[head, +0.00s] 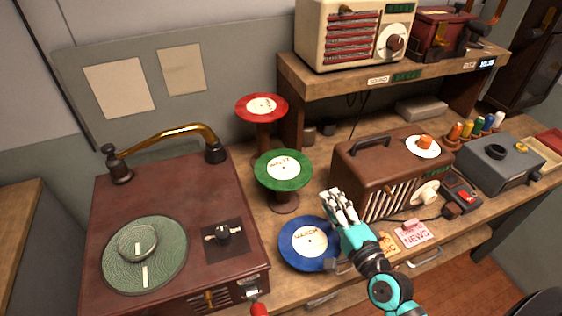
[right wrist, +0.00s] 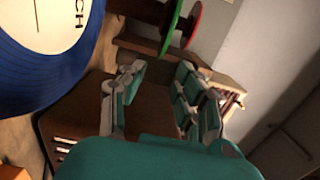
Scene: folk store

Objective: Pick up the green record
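The green record (head: 270,180) has a white label and lies flat on top of a dark spool-like stand (head: 284,203) in the head view. In the right wrist view the green record (right wrist: 172,25) shows edge-on at the top. My right gripper (head: 340,206) is to the right of and in front of the green record, apart from it, by the brown radio. In the right wrist view my right gripper (right wrist: 165,80) has its fingers apart with nothing between them. My left gripper is not in view.
A red record (head: 248,111) sits on a stand behind; a blue record (head: 290,252) is in front. The turntable cabinet (head: 170,190) stands left, with a brass tonearm (head: 165,137). The brown radio (head: 347,170) stands right. A raised shelf (head: 345,87) is behind.

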